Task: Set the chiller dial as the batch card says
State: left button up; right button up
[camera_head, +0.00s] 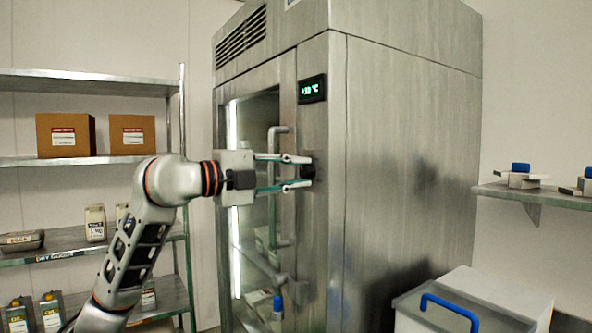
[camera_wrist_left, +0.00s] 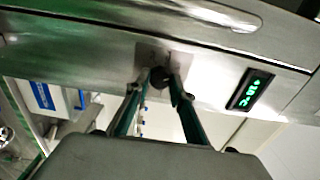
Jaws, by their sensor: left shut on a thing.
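The chiller (camera_head: 400,160) is a tall stainless steel cabinet with a glass door on its left part. Its black dial (camera_head: 308,172) sits on the front panel, below a small display (camera_head: 312,89) with green digits in °C; the exact number is hard to read. My left gripper (camera_head: 300,172) reaches in from the left, its fingers closed around the dial. In the left wrist view the dial (camera_wrist_left: 160,78) sits between the fingertips, and the display (camera_wrist_left: 250,89) is to its right. No batch card can be made out. My right gripper is out of view.
A vertical door handle (camera_head: 276,190) stands close behind my left gripper. A shelf rack (camera_head: 80,162) with two cardboard boxes and several packs is at the left. A white bin (camera_head: 480,300) with a blue handle and a wall shelf (camera_head: 535,195) are at the right.

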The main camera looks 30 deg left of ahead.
pick_arm(q)
jog(key=n+p, duration=0.1)
jog(key=n, duration=0.3)
jog(key=shift+r+n, duration=0.15)
jog(key=shift+n, duration=0.15)
jog(key=n+p, duration=0.1)
jog(key=n, duration=0.1)
jog(key=shift+n+p, duration=0.3)
jog(key=shift+p, duration=0.05)
jog(key=shift+n+p, duration=0.55)
jog(key=shift+n, duration=0.85)
jog(key=o, duration=1.1)
jog(key=shift+f, duration=0.2)
